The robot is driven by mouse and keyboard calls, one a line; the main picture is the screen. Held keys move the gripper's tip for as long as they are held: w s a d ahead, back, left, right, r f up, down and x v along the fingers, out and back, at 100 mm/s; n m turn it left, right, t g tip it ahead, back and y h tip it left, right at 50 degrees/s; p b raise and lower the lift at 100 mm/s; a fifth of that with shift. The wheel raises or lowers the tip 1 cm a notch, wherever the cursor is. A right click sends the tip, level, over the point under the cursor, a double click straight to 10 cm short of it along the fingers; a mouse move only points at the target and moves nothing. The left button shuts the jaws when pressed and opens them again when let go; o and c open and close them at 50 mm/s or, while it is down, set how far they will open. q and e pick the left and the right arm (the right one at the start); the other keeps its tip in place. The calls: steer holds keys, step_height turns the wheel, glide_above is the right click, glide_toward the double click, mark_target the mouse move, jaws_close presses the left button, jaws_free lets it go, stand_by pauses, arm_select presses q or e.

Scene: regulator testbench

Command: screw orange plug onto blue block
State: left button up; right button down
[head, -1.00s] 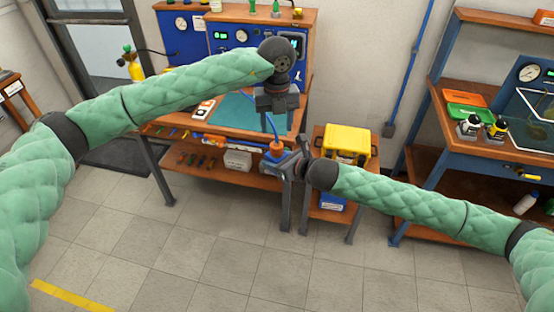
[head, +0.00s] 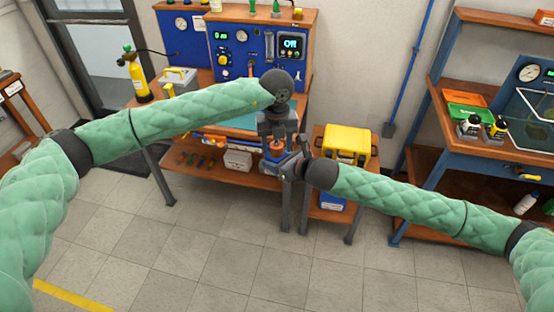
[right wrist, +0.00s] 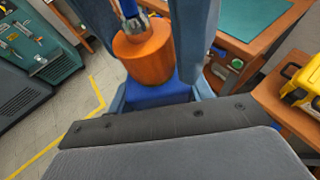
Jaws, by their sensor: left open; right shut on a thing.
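The orange plug (right wrist: 145,50) sits on top of the blue block (right wrist: 160,92) in the right wrist view. In the head view the plug (head: 277,149) shows small between my two grippers. My right gripper (right wrist: 160,100) is shut on the blue block and holds it in front of the bench. My left gripper (head: 274,132) is above the plug, pointing down, with its fingers open around the plug's upper part. A blue stem or hose rises from the plug's top in the right wrist view. Whether the plug is threaded in cannot be told.
The workbench (head: 205,148) with a teal mat and blue instrument panels (head: 255,55) stands behind my grippers. A yellow case (head: 347,143) sits on a small stand to the right. A yellow cylinder (head: 138,77) is at the left. The floor in front is clear.

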arm_select(q)
steer(key=c, duration=0.7)
steer(key=o, duration=0.8)
steer(key=shift+r, duration=0.1)
steer(key=shift+r, duration=2.15)
steer(key=o, duration=0.6)
steer(key=shift+c, duration=0.2)
steer(key=shift+r, duration=0.1)
